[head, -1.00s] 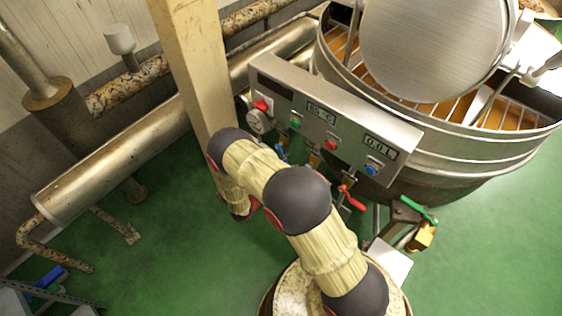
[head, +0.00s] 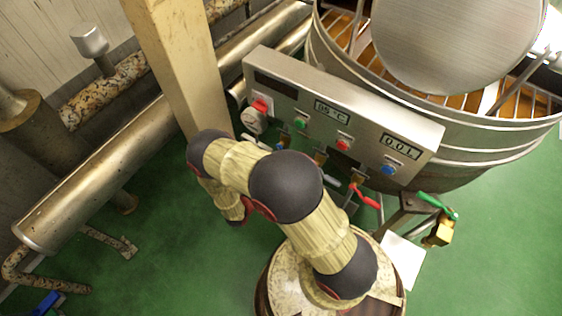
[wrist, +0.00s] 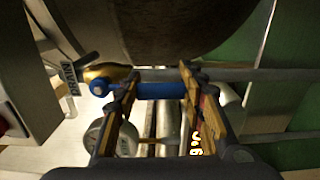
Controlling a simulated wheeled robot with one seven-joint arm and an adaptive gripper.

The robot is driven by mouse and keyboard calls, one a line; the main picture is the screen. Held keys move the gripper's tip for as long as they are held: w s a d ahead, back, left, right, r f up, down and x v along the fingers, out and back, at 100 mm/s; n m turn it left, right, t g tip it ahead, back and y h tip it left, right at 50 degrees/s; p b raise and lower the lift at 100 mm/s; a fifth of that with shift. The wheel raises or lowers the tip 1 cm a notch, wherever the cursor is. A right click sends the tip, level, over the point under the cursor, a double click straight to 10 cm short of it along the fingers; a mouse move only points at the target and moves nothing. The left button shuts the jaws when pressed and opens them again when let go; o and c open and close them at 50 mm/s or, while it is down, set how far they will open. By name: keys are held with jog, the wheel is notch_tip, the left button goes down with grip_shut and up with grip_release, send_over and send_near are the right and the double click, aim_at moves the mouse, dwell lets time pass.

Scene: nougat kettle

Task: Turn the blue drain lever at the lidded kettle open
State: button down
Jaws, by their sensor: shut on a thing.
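The lidded kettle (head: 490,140) stands at the upper right of the head view, with its round steel lid (head: 455,45) above the rim. In the wrist view, the blue drain lever (wrist: 160,91) lies sideways across the picture, beside a brass valve body (wrist: 108,74) and a tag (wrist: 69,74) reading DRAIN. My gripper (wrist: 159,84) has one finger on each side of the lever's blue handle and is shut on it. In the head view my own arm hides the gripper.
A control box (head: 340,115) with buttons and displays hangs on the kettle's front. A red lever (head: 366,196) and a green lever (head: 437,205) sit below it. A beige post (head: 175,65) stands close to my arm. Green floor (head: 490,265) is free at the right.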

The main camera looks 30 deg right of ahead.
jog(key=shift+w+a+f, duration=0.15)
jog(key=shift+a+f, duration=0.05)
dwell(0.4)
jog(key=c, duration=1.6)
grip_release()
jog(key=shift+o, duration=1.4)
jog(key=shift+a, duration=0.15)
jog(key=shift+o, duration=1.2)
jog(key=shift+r, duration=0.15)
jog(key=v, duration=1.1)
jog(key=shift+a, duration=0.35)
